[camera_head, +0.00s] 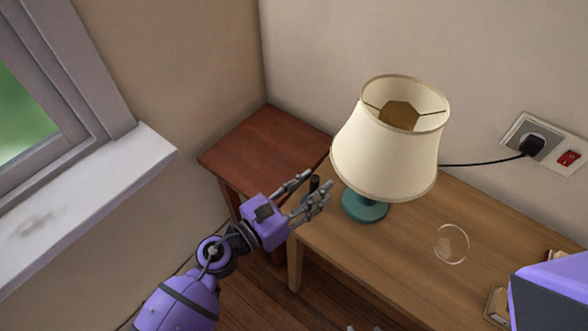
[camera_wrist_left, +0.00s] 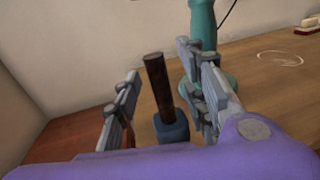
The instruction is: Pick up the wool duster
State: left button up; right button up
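A dark brown stick-like handle (camera_wrist_left: 158,82) with a blue lower part (camera_wrist_left: 171,127) stands between the fingers of my left gripper (camera_wrist_left: 165,95) in the wrist view. I take it for the wool duster; no woolly part shows. In the head view its dark upper end (camera_head: 314,184) shows between the fingers of my left gripper (camera_head: 306,190), near the gap between the two tables. The left fingers are spread, with visible gaps on both sides of the handle. Small grey tips at the head view's bottom edge may be my right gripper; its state is hidden.
A lamp with cream shade (camera_head: 388,150) and teal base (camera_head: 365,206) stands on the wooden table (camera_head: 400,255), close to my left fingers. A reddish side table (camera_head: 262,148) fills the corner. A clear ring (camera_head: 452,244) and a wood-backed brush-like item (camera_head: 496,305) lie right. A window sill (camera_head: 80,200) is left.

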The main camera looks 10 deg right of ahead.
pick_arm(q)
jog(key=shift+w+d, duration=0.35)
jog(key=shift+d, duration=0.2)
grip_shut()
